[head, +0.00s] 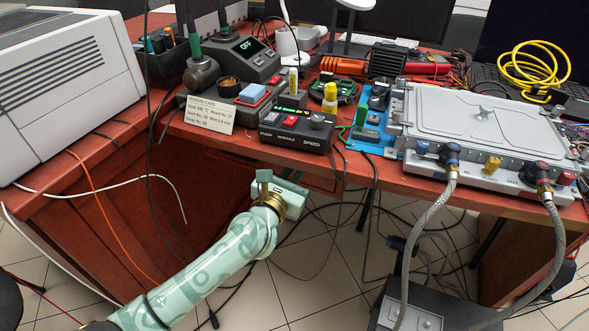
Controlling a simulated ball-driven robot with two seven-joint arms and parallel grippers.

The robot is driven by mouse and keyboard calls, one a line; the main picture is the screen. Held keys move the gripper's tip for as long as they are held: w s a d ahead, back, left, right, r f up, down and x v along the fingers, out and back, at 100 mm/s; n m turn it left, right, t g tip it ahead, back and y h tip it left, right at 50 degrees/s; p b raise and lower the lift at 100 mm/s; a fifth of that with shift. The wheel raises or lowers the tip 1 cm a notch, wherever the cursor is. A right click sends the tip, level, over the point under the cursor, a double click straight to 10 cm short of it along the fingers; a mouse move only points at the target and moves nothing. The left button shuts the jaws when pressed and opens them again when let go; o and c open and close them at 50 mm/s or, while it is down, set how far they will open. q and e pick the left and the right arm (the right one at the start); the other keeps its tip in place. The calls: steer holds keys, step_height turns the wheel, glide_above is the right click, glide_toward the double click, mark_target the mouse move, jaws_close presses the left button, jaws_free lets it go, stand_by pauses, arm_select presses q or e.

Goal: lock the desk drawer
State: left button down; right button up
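The red-brown desk (455,190) runs across the view. Below its front edge, a dark red front panel that looks like the drawer (238,160) shows partly behind my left gripper (284,186). My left arm, pale green, comes up from the lower left, and its gripper is close to that panel, just under the desk edge. I cannot tell whether it touches the panel or whether its fingers are open. No lock or key can be made out; the gripper and hanging cables cover part of the panel. My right gripper is not in view.
A control box (297,130) and a white card (209,114) stand at the desk edge above the gripper. A grey case (490,125) with two braided hoses (425,225) is at right. Loose cables hang below the desk; a dark box (420,300) stands on the tiled floor.

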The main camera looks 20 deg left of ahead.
arm_select(q)
steer(key=shift+f+n, duration=0.15)
steer(key=shift+n, duration=0.45)
steer(key=c, duration=1.5)
jaws_free()
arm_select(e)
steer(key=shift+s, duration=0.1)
